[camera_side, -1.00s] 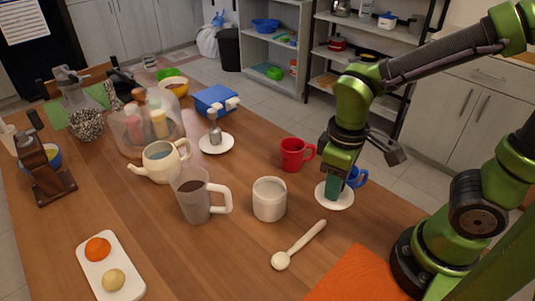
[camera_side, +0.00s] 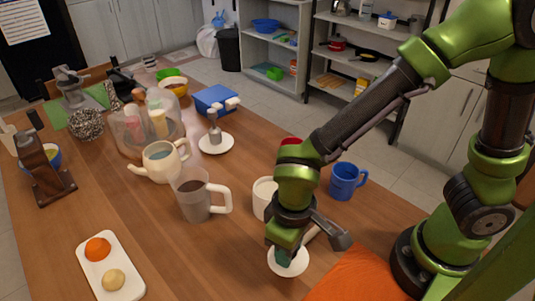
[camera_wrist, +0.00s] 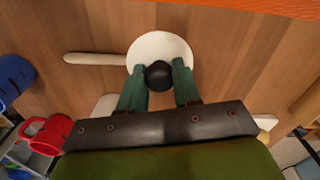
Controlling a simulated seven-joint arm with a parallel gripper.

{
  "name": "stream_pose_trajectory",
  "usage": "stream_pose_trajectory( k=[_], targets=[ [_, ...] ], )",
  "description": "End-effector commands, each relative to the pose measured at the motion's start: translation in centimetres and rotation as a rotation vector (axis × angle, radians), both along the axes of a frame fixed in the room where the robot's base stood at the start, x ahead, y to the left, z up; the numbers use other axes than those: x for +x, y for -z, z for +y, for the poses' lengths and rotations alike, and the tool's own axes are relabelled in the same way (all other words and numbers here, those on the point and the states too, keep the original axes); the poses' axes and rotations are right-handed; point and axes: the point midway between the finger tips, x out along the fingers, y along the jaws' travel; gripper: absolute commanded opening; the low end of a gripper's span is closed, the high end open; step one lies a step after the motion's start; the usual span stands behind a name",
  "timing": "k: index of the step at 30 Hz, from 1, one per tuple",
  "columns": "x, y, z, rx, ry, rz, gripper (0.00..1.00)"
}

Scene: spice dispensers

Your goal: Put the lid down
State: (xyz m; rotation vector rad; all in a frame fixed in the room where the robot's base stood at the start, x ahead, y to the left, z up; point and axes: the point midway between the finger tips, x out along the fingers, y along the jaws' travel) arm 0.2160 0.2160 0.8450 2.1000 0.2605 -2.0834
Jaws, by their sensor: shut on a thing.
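The lid is a white disc with a dark round knob. In the side view the lid (camera_side: 289,266) is at the front of the wooden table, under my gripper (camera_side: 284,254). In the wrist view the lid (camera_wrist: 160,45) is face-on, and my gripper (camera_wrist: 159,76) has its two green fingers shut on the knob from both sides. The lid looks level and covers the bowl end of a pale spoon. I cannot tell whether it touches the spoon or the table.
The spoon's handle (camera_wrist: 95,59) shows beside the lid. A white cup (camera_side: 262,198) stands behind my gripper, partly hidden. A blue mug (camera_side: 347,181) and a mostly hidden red mug (camera_side: 290,141) stand farther back. An orange cloth (camera_side: 360,281) is right. Bare table lies left of the lid.

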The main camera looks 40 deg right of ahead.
Motion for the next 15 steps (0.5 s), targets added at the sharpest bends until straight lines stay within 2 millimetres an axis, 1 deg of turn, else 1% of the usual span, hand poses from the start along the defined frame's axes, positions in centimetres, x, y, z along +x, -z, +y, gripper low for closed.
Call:
stream_pose_trajectory(
  k=[1, 3, 9, 12, 15],
  targets=[
    [1.1, 0.2, 1.1, 0.000, -0.002, 0.001, 0.03],
    [2.4, 0.4, 2.5, -0.001, -0.003, 0.001, 0.03],
    [6.0, 0.9, 5.9, -0.001, -0.002, 0.001, 0.03],
    [7.1, 1.0, 7.1, 0.000, -0.002, 0.000, 0.03],
    [7.7, 1.0, 7.7, -0.001, -0.004, -0.001, 0.03]
  ],
)
